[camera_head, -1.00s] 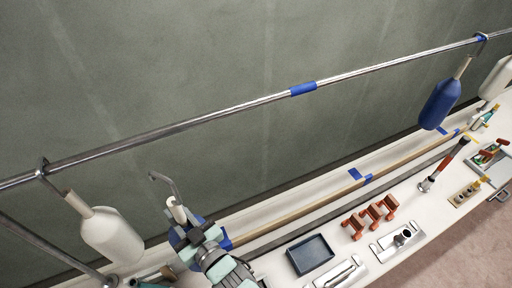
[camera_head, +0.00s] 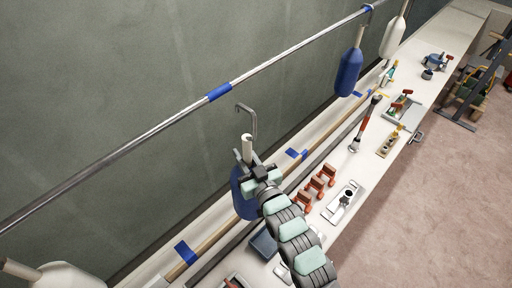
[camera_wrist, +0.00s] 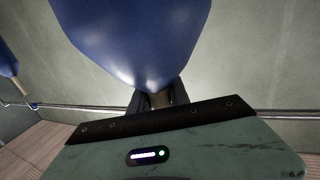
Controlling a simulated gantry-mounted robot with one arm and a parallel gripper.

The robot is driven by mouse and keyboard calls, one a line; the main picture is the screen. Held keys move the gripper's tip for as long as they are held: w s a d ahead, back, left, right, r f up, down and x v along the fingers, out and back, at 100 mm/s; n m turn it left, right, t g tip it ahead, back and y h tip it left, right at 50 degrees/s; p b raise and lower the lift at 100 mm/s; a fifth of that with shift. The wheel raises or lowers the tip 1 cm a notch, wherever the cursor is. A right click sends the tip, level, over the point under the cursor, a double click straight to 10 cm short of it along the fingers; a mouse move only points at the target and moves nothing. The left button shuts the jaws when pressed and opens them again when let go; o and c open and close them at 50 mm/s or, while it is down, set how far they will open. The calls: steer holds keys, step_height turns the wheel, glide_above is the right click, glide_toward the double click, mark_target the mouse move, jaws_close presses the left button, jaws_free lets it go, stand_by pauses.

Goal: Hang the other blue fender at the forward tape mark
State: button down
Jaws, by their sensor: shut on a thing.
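My gripper (camera_head: 258,174) is shut on a blue fender (camera_head: 242,193) at its pale neck, and a grey hook (camera_head: 251,120) rises above it, not on the rail. In the wrist view the held blue fender (camera_wrist: 140,35) fills the top middle and hides much behind it. The rail (camera_head: 150,128) runs diagonally behind, with a blue tape mark (camera_head: 219,92) to the upper left of the hook. Another blue fender (camera_head: 349,72) hangs from the rail further right, at a blue mark. My arm hides part of the held fender.
White fenders hang at the far right (camera_head: 394,38) and lower left (camera_head: 58,276). The bench below holds orange-brown brackets (camera_head: 318,184), a metal fitting (camera_head: 343,201), a red-handled tool (camera_head: 366,121) and a dark tray (camera_head: 264,243). Blue tape (camera_head: 297,153) lies along the bench. The wall side above the rail is clear.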

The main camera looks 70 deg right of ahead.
steer(key=s, duration=0.1)
steer(key=s+d, duration=0.1)
steer(key=s+d+g, duration=0.1)
steer(key=shift+d+r+m+h, duration=0.2)
steer(key=shift+r+m+h, duration=0.15)
steer(key=shift+m+h, duration=0.05)
steer(key=w+d+f+b, duration=0.1)
steer(key=w+d+b, duration=0.1)
steer(key=w, duration=0.5)
steer(key=w+d+f+b, duration=0.2)
steer(key=w+d, duration=0.3)
steer(key=w, duration=0.2)
stand_by(1.1)
steer(key=shift+w+d, duration=0.1)
